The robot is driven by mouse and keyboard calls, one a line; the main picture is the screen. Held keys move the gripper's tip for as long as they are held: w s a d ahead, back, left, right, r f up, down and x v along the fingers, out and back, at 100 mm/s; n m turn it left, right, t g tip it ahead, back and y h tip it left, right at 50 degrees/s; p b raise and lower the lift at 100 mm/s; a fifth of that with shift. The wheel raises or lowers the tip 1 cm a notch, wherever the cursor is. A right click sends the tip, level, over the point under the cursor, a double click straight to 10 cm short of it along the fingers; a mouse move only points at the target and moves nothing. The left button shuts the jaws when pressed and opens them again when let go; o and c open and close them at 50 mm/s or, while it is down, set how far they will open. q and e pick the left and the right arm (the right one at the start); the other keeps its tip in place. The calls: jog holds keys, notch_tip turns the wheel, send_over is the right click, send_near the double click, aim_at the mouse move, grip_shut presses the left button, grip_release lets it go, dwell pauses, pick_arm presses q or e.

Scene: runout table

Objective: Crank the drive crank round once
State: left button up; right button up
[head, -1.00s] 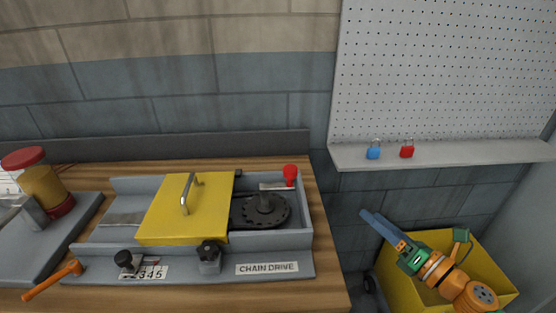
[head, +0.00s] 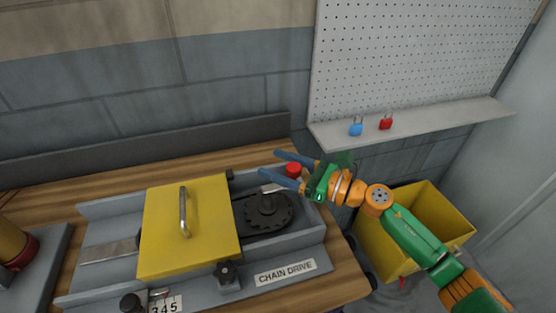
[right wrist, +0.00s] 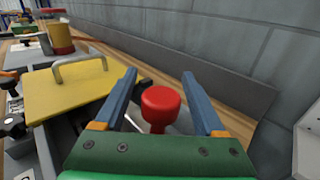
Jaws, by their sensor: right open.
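The drive crank has a red knob (head: 293,170) on a pale metal arm (head: 272,188) over a dark toothed sprocket (head: 264,208), at the right end of the chain drive unit. My right gripper (head: 283,162) is open, its two blue fingers pointing left on either side of the knob in the head view. In the right wrist view the red knob (right wrist: 161,104) stands between the open fingers (right wrist: 160,88), with gaps on both sides; I see no contact. A yellow guard cover (head: 190,225) with a metal handle sits left of the sprocket. My left gripper is not in view.
A yellow bin (head: 440,215) stands right of the table.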

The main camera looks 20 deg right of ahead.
jog(key=shift+s+d+r, duration=0.1)
jog(key=shift+s+d, duration=0.15)
jog(key=c, duration=0.8)
grip_shut()
jog(key=shift+r, duration=0.1)
